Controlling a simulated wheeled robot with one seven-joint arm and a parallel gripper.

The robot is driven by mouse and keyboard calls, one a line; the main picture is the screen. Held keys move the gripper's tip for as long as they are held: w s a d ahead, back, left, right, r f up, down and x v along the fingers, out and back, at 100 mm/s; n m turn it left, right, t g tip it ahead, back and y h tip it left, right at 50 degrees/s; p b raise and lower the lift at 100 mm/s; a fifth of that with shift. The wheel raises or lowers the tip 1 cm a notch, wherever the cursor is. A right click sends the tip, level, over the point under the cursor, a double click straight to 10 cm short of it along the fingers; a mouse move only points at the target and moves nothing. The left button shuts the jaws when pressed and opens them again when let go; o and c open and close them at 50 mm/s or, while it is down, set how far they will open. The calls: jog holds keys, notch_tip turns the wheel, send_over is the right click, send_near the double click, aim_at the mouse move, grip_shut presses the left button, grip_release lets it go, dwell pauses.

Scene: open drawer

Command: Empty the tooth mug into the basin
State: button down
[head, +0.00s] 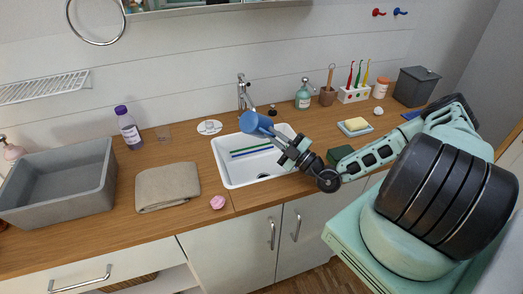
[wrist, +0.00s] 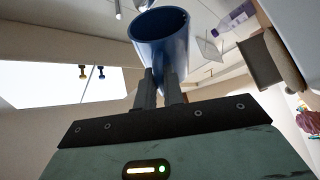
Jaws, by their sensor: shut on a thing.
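My gripper (head: 275,136) is shut on the blue tooth mug (head: 253,122) and holds it above the back part of the white basin (head: 228,170). The mug is tipped well over on its side in the head view. In the wrist view the mug (wrist: 165,38) sits between the two fingers of my gripper (wrist: 160,88), and the part of its inside that shows looks empty. A green stick (head: 248,149) and a blue stick (head: 254,154), like toothbrushes, lie in the basin below the mug.
The tap (head: 243,92) stands close behind the mug. A soap bottle (head: 304,94) and a white holder with toothbrushes (head: 353,94) are at the back right. A folded towel (head: 168,187) and a pink object (head: 217,202) lie left of the basin. A grey tub (head: 60,190) stands far left.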

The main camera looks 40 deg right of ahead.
jog(key=a+f+n+g, duration=0.1)
jog(key=n, duration=0.1)
jog(key=a+n, duration=0.1)
jog(key=n, duration=0.1)
jog(key=a+f+n+g+y, duration=0.1)
jog(key=shift+s+a+f+n+g, duration=0.1)
jog(key=shift+s+f+n+g, duration=0.2)
jog(key=shift+f+n, duration=0.1)
jog(key=shift+r, duration=0.1)
